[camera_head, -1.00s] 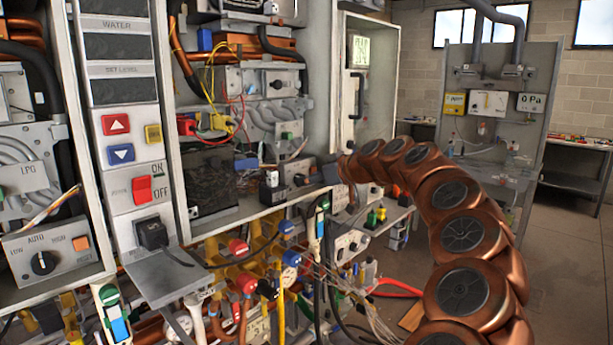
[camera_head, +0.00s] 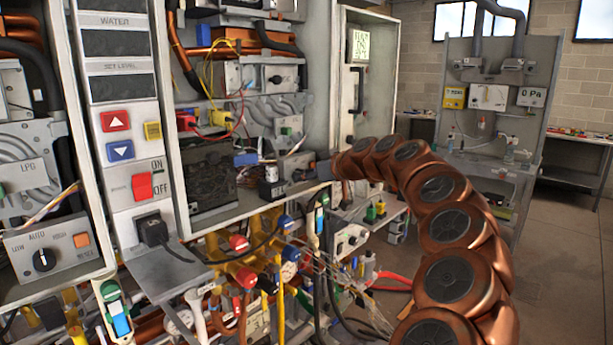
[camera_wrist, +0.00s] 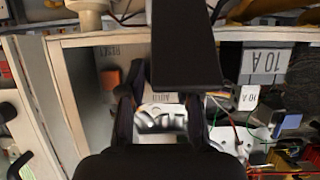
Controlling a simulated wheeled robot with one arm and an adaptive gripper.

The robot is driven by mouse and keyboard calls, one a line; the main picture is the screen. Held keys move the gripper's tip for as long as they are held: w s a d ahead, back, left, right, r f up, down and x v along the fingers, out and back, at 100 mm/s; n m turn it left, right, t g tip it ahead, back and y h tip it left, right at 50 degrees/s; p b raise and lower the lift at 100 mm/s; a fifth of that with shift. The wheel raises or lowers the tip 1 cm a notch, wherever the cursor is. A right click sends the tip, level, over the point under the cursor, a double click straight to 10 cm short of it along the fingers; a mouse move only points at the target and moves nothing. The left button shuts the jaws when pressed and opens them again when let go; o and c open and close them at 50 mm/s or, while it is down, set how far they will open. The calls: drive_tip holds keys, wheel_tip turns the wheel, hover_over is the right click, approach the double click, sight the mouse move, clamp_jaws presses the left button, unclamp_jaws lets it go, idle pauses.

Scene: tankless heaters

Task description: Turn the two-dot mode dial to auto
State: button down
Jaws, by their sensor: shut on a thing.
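My gripper (camera_head: 322,169) is at the small grey control panel (camera_head: 297,165) low in the second heater cabinet. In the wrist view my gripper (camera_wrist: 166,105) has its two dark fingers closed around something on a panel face. The dial between them is mostly hidden, so its pointer and dots cannot be read. Another mode dial (camera_head: 43,260), black with LOW, AUTO and HIGH marks, is on the left heater, apart from my gripper.
Cabinet walls, wires and connectors crowd the panel. Several pipes and coloured valves (camera_head: 245,275) lie below. A metal shelf (camera_head: 165,275) juts out at the lower left. Open floor (camera_head: 560,260) is at the right, before a grey stand (camera_head: 490,150).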

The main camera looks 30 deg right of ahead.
drive_tip(key=shift+f+b, duration=0.1)
drive_tip(key=shift+b, duration=0.25)
drive_tip(key=shift+m, duration=0.3)
drive_tip(key=shift+m+y+b, duration=0.6)
drive_tip(key=shift+y+b, duration=0.1)
drive_tip(key=shift+w+d+m+y+p, duration=0.1)
drive_tip(key=shift+m+y+p, duration=0.35)
drive_tip(key=shift+m, duration=0.35)
drive_tip(key=shift+m+y+p, duration=0.8)
drive_tip(key=shift+m+y, duration=0.15)
drive_tip(key=shift+m, duration=0.35)
drive_tip(key=c, duration=0.8)
unclamp_jaws()
